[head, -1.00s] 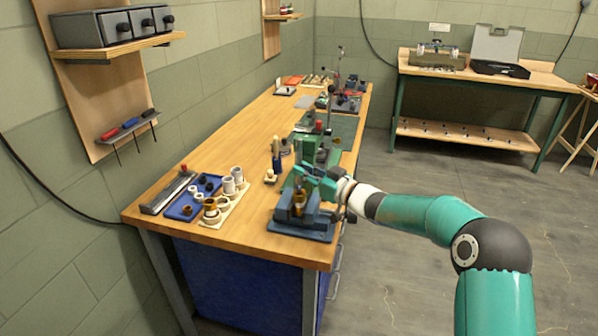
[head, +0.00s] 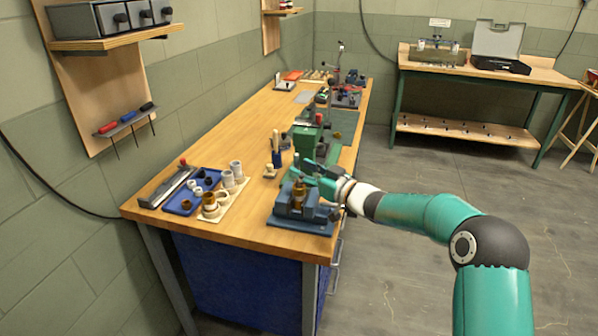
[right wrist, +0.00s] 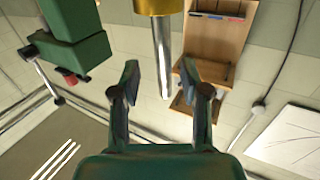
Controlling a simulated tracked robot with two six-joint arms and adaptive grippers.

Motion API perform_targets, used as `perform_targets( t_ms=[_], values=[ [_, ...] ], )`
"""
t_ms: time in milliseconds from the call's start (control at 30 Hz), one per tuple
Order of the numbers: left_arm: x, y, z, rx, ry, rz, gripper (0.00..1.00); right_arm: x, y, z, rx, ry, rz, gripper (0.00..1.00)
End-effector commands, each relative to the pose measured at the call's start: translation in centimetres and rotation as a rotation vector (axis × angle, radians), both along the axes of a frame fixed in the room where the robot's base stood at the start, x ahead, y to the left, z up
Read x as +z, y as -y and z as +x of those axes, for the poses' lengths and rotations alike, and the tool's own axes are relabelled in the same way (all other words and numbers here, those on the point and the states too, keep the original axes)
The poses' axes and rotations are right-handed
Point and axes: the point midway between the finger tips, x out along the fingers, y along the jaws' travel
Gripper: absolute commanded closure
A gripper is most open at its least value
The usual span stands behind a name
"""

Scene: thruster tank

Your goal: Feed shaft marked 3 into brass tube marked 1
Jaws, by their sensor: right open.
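A brass tube (head: 299,194) stands upright in the blue vise (head: 287,212) at the near end of the bench. It also shows at the top edge of the right wrist view (right wrist: 158,6), where a steel shaft (right wrist: 162,55) projects from it with a bare free end. My right gripper (head: 303,172) is above the vise. In the right wrist view its fingers (right wrist: 159,68) are apart, one on each side of the shaft in the picture, with visible gaps. No number mark is readable. The shaft's end inside the tube is hidden. My left gripper is out of view.
A green machine (head: 305,140) stands close behind the vise. A blue tray (head: 180,208) and a cream board (head: 236,208) with several sleeves lie to the left. A dark holder (head: 276,158) stands between. The bench's middle left is bare.

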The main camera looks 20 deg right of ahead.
Motion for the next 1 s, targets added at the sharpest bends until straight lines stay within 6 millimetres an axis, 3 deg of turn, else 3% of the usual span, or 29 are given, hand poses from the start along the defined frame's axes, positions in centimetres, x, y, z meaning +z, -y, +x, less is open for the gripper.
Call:
perform_targets(
  t_ms=[267, 733, 1000],
  values=[
    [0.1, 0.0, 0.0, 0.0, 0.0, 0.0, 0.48, -0.1, 0.5, -0.8, -0.002, -0.003, -0.001, 0.55],
    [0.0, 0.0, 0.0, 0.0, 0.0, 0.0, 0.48, -0.1, 4.6, -8.2, -0.003, -0.002, 0.0, 0.55],
    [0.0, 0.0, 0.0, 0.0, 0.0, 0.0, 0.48, -0.1, 5.8, -10.3, 0.0, 0.0, 0.0, 0.55]
  ],
)
